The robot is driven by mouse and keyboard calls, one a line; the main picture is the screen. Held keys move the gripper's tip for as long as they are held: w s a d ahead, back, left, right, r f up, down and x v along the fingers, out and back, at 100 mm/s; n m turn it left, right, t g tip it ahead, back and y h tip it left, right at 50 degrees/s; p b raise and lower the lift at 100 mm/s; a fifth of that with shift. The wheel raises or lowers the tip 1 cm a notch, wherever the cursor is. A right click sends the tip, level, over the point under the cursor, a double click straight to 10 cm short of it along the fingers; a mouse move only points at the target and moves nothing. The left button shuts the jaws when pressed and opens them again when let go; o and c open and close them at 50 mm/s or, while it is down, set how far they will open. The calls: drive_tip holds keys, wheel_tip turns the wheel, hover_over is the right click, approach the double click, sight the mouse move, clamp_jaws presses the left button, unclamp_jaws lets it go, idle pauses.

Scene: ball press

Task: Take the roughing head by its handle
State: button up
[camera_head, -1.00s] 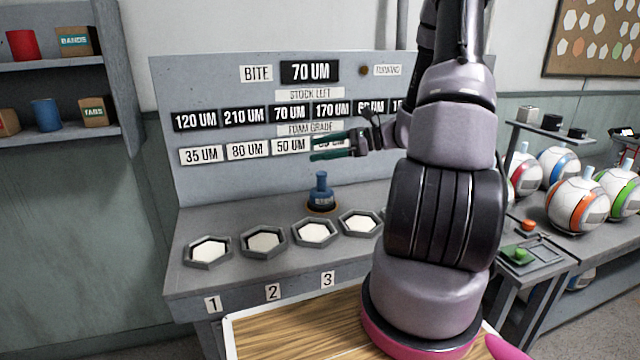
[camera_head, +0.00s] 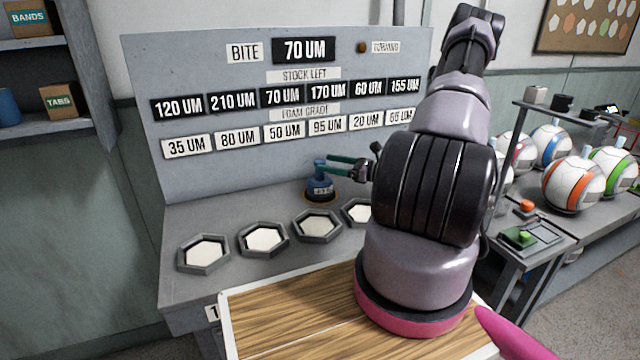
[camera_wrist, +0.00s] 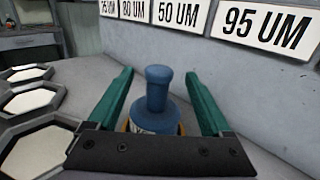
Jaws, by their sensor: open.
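The roughing head (camera_head: 320,190) is a blue piece with an upright knob handle and a pale label, standing in a round orange-rimmed seat at the back of the grey bench. My gripper (camera_head: 335,165) is at the height of its handle, with green fingers reaching left to it. In the wrist view my gripper (camera_wrist: 160,95) is open, one finger on each side of the blue handle (camera_wrist: 158,88). There are visible gaps between the handle and both fingers. The lower part of the head is partly hidden by the gripper's dark crossbar.
Several hexagonal trays with white pads, such as this tray (camera_head: 264,240), line the bench front. An upright panel (camera_head: 230,70) with number labels stands close behind the head. A wooden board (camera_head: 290,320) lies in front. Striped balls (camera_head: 572,186) stand at the right.

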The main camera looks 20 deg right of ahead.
sight(311, 177)
drive_tip(key=x, duration=0.6)
drive_tip(key=shift+w+a, duration=0.2)
drive_tip(key=shift+a, duration=0.05)
clamp_jaws()
idle(1.2)
